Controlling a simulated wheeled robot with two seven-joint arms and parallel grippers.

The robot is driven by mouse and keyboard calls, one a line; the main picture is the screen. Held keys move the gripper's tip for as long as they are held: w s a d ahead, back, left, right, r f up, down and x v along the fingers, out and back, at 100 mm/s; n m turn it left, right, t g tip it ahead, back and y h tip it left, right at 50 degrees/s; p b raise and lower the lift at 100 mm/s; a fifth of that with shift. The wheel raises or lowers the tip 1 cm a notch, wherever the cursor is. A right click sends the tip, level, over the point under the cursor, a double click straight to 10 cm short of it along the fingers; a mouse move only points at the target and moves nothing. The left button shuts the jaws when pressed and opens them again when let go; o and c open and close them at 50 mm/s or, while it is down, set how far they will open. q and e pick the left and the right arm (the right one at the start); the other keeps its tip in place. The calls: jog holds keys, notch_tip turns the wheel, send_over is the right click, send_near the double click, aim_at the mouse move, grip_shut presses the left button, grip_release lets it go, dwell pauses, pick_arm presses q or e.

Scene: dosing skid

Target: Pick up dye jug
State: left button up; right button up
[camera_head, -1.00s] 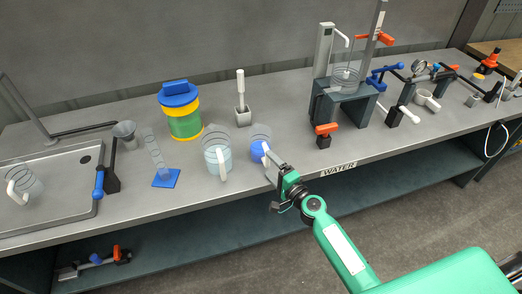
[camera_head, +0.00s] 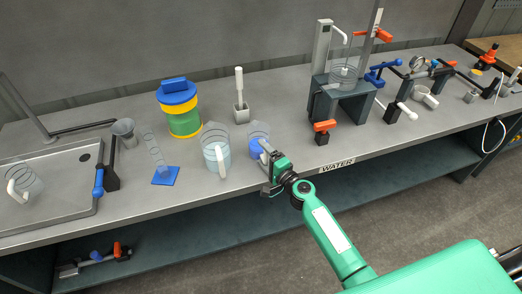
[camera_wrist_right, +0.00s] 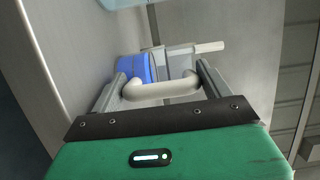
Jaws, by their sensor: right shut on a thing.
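The dye jug (camera_head: 257,147), a clear jug with blue liquid, is upright at the front edge of the bench. In the right wrist view, its blue body (camera_wrist_right: 135,67) is partly hidden behind its pale handle (camera_wrist_right: 160,89). My right gripper (camera_head: 264,148) reaches it from the front right and is shut on the handle, with one finger at each side of it in the right wrist view (camera_wrist_right: 160,92). I cannot tell whether the jug's base touches the bench. My left gripper is not in view.
A jug of pale liquid (camera_head: 216,153) stands close left of the dye jug. A blue-lidded green and yellow container (camera_head: 183,122) and a grey holder (camera_head: 241,113) stand behind. A dark stand (camera_head: 340,107) is to the right.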

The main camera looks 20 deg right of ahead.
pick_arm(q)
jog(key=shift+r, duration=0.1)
pick_arm(e)
jog(key=shift+r, duration=0.1)
pick_arm(q)
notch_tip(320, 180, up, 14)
jog(key=p, duration=1.4)
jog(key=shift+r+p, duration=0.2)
jog(key=shift+p, duration=0.1)
pick_arm(e)
notch_tip(320, 180, up, 20)
pick_arm(q)
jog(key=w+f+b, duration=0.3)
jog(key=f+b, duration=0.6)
jog(key=b, duration=0.1)
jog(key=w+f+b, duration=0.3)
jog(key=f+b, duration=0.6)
jog(key=b, duration=0.1)
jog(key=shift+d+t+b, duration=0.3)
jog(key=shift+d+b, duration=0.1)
pick_arm(e)
jog(key=a+r+n+g+y, duration=0.2)
jog(key=a+n+g+y, duration=1)
jog(key=a, duration=1)
jog(key=shift+a+r+g, duration=0.3)
jog(key=shift+g, duration=0.6)
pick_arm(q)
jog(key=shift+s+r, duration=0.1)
pick_arm(e)
jog(key=shift+s, duration=0.1)
